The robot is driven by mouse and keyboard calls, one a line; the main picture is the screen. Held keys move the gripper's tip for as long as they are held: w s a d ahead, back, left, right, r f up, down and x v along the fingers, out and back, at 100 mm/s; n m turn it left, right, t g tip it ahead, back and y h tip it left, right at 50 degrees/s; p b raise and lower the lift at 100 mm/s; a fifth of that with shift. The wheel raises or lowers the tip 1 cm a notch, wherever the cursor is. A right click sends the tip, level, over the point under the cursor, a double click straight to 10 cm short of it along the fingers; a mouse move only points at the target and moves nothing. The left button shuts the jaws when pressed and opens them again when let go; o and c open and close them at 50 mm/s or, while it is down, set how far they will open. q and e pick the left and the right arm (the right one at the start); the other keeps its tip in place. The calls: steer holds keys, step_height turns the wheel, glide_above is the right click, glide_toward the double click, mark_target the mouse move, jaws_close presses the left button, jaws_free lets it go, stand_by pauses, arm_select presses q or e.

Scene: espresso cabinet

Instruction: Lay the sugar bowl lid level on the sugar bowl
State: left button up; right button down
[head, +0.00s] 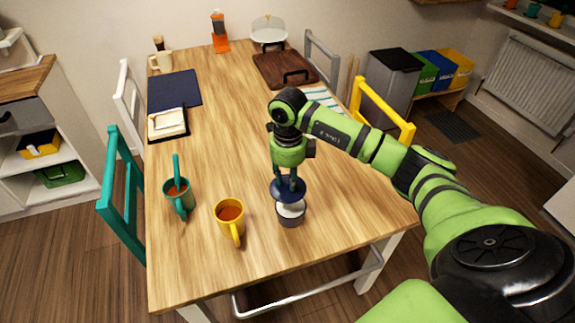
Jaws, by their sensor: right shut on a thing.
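The sugar bowl (291,216) is a small dark cup with white sugar in it, standing upright near the front of the wooden table. The dark blue lid (287,193) is just above the bowl and overlaps its far rim in the head view. My right gripper (288,184) points down and is shut on the lid. The lid looks slightly tilted, with the white sugar showing below its near edge. I cannot tell whether lid and bowl touch. My left gripper is not in view.
A yellow mug (229,215) stands just left of the bowl. A teal mug (177,194) with a teal utensil stands further left. A wooden tray (284,70) is at the back. Chairs line both sides. The table's middle is clear.

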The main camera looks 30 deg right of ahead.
steer(key=shift+s, duration=0.35)
steer(key=shift+w+d+f, duration=0.2)
steer(key=shift+d+f, duration=0.1)
steer(key=shift+d, duration=0.1)
steer(key=shift+f+b, duration=0.15)
steer(key=shift+b, duration=0.15)
steer(key=shift+f+b, duration=0.45)
steer(key=shift+f, duration=0.1)
step_height(320, 180, down, 4)
steer(key=b, duration=0.3)
steer(key=shift+r, duration=0.15)
arm_select(q)
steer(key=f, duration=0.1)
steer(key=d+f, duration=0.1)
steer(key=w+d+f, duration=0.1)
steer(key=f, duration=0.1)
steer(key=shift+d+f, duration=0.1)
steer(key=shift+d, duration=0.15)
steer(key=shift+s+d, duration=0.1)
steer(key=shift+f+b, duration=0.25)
steer(key=shift+b, duration=0.15)
arm_select(e)
steer(key=shift+f, duration=0.2)
